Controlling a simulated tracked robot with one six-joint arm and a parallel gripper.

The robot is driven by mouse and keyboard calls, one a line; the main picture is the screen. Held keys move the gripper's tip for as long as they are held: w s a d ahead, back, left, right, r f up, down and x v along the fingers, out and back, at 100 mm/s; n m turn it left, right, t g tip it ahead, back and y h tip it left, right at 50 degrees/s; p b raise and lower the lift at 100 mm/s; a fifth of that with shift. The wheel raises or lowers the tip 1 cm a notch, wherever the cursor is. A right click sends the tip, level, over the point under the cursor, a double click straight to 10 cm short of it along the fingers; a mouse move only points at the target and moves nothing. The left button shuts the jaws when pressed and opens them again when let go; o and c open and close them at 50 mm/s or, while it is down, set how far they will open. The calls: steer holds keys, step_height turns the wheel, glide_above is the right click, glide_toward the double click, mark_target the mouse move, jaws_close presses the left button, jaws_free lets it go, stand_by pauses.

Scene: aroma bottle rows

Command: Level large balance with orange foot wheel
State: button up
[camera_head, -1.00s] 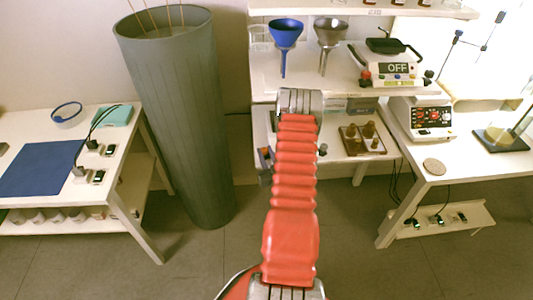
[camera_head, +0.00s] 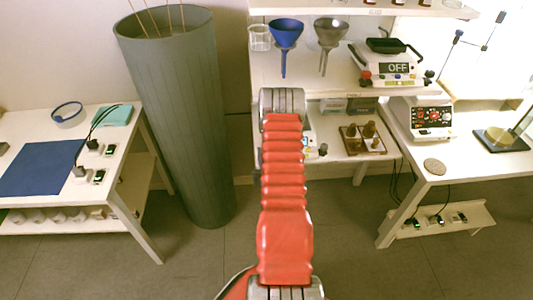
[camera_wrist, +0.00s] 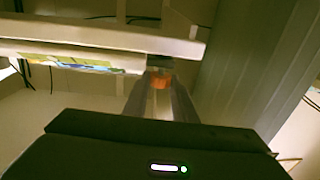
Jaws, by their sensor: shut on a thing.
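A balance (camera_head: 309,125) stands on the lower shelf. My arm hides most of it; a strip of its right side and a right foot wheel (camera_head: 322,149) show. In the wrist view an orange foot wheel (camera_wrist: 160,81) sits between the tips of my gripper (camera_wrist: 161,88), which is shut on it. The wheel is small and dim there, just under a pale horizontal body. In the head view my gripper and the orange wheel are hidden behind my red arm.
Another balance (camera_head: 393,68), reading OFF, stands on the shelf above. A blue funnel (camera_head: 285,33) and a grey funnel (camera_head: 328,32) hang near my arm. A wooden tray (camera_head: 350,147) with brown weights lies right of the balance. A tall grey cylinder (camera_head: 185,120) stands to the left.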

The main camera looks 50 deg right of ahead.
steer(key=shift+w+a+m+g+h, duration=0.2)
steer(key=shift+m+g+h, duration=0.65)
steer(key=shift+g, duration=0.3)
steer(key=shift+w+a+m+g+h, duration=0.1)
steer(key=shift+w+m+g+h, duration=0.1)
steer(key=shift+m+g+h, duration=0.7)
steer(key=shift+w+m+g+h, duration=0.2)
steer(key=shift+m+g+h, duration=0.25)
steer(key=shift+m+g, duration=1.1)
steer(key=shift+w+m+g+h, duration=0.15)
steer(key=shift+m+g+h, duration=0.45)
steer(key=shift+g, duration=1.6)
steer(key=m+g, duration=0.1)
steer(key=g, duration=0.1)
steer(key=m+g+y, duration=0.1)
steer(key=m+g, duration=0.3)
steer(key=g, duration=0.1)
steer(key=shift+w+d, duration=0.1)
steer(key=shift+w, duration=0.25)
steer(key=shift+w+d+m+g+y, duration=0.1)
steer(key=shift+m+g+y, duration=0.6)
steer(key=shift+g, duration=0.35)
steer(key=shift+w+m+g+y, duration=0.1)
steer(key=shift+m+g+y, duration=0.4)
steer(key=shift+m+g, duration=0.45)
steer(key=shift+g, duration=0.4)
steer(key=shift+r, duration=0.1)
steer(key=o, duration=1)
steer(key=shift+o, duration=0.2)
steer(key=shift+w, duration=0.1)
